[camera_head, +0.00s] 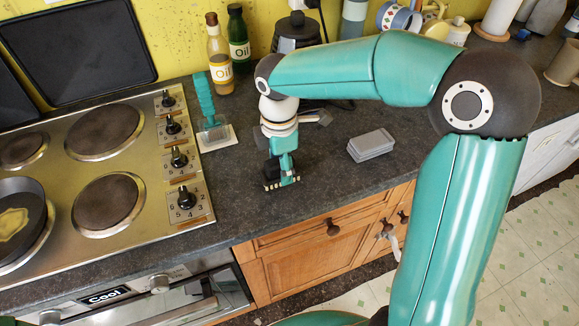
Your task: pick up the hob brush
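The hob brush (205,98) has a teal handle that stands up, leaning a little, with a grey head at its lower end. It rests on a small white pad (219,142) on the dark worktop, just right of the hob. My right gripper (281,183) points down over the worktop, to the right of the brush and nearer the front edge, apart from it. Its fingers are small and seen from above, so I cannot tell whether they are open or shut. My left gripper is not in view.
The hob (88,225) with its knobs and a pan (18,215) lies left. Oil bottles (219,62) and a dark lidded appliance (297,32) stand behind. The worktop between the pad and my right gripper is clear.

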